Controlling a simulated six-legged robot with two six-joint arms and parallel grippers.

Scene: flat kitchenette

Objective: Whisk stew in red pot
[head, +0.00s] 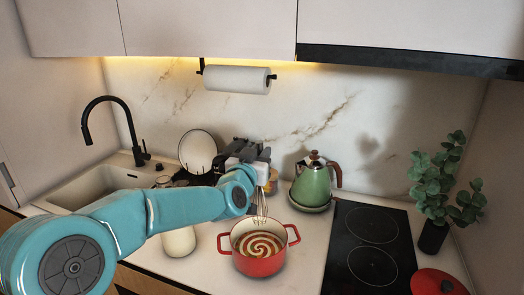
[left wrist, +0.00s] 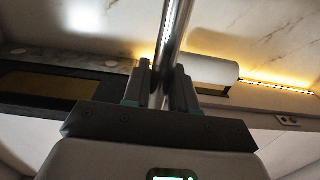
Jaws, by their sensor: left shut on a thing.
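The red pot (head: 258,266) stands on the counter, left of the cooktop. The stew (head: 258,250) in it shows a pale and reddish-brown spiral on its surface. My left gripper (head: 262,166) is above the pot, shut on the whisk (head: 262,207), which hangs nearly upright with its wires over the pot's far side. I cannot tell how deep its lower end reaches. In the left wrist view the whisk's metal handle (left wrist: 174,32) runs between the two fingers of my left gripper (left wrist: 160,85). My right gripper is not in view.
A green kettle (head: 312,187) stands behind the pot to the right. The black cooktop (head: 370,245), a red lid (head: 437,282) and a potted plant (head: 440,190) are further right. A cream container (head: 178,242) stands left of the pot. A paper towel roll (head: 238,79) hangs behind.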

